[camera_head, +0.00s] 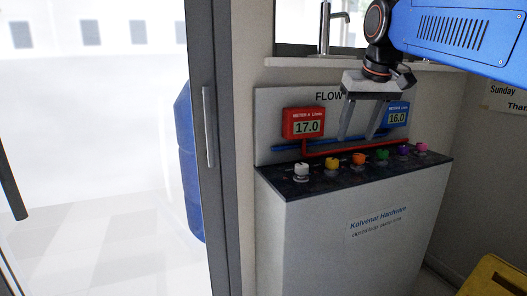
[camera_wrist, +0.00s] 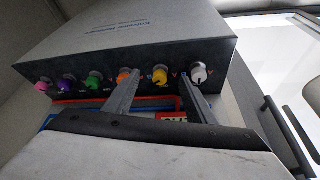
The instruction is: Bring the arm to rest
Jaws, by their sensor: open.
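My gripper (camera_head: 358,137) is open and empty, with its two grey fingers pointing down in front of the flow panel (camera_head: 268,104). In the head view it hangs between the red meter (camera_head: 303,123), reading 17.0, and the blue meter (camera_head: 397,115), reading 16.0. The fingers are above the row of coloured knobs. In the wrist view my gripper (camera_wrist: 160,95) shows its fingers near the orange knob (camera_wrist: 124,74), yellow knob (camera_wrist: 160,75) and white knob (camera_wrist: 198,72). I cannot tell whether they touch anything. My blue arm comes in from the upper right.
The white cabinet (camera_head: 340,262) carries the dark knob shelf (camera_head: 285,186). A window ledge with a tap (camera_head: 325,30) is behind the arm. A dark-framed glass door (camera_head: 220,130) stands at left, with a blue barrel (camera_head: 186,165) behind it. A yellow object (camera_head: 492,276) is at lower right.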

